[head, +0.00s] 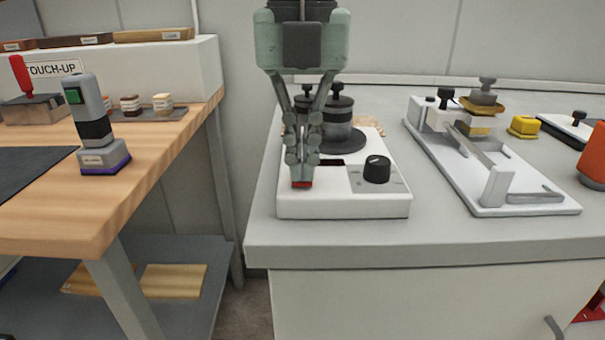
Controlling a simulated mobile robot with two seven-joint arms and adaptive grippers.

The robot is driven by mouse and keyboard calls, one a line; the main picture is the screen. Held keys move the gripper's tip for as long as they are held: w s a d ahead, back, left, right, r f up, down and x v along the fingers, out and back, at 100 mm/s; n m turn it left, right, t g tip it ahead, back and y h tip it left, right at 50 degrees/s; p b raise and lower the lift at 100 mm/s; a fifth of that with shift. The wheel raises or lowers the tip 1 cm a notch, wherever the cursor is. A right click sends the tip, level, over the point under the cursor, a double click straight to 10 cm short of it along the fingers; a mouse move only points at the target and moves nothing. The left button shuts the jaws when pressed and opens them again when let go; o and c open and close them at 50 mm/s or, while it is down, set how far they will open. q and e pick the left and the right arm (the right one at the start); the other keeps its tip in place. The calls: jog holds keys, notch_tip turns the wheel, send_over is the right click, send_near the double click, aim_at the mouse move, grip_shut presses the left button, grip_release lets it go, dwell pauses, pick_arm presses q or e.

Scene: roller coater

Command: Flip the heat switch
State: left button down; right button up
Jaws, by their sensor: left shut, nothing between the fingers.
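A white heater unit (335,204) sits near the front left of the grey counter. On its top are a black round knob (377,168) at the right and a small red switch (301,184) near the front left edge. My left gripper (303,172) comes down from above, its fingers shut with nothing held. The fingertips are right at the red switch and partly cover it; I cannot tell if they touch it or which way it is set. My right gripper is not in view.
Dark metal pots (341,125) stand on the unit behind my gripper. A white lever fixture (495,187) lies to the right, with an orange container (594,158) at the far right. A wooden bench (150,190) with a grey handheld tool (91,117) stands left, across a gap.

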pick_arm(q)
jog(key=shift+f, duration=0.3)
jog(key=shift+r, duration=0.15)
jog(key=shift+r+p, duration=1.95)
jog(key=shift+r, duration=1.45)
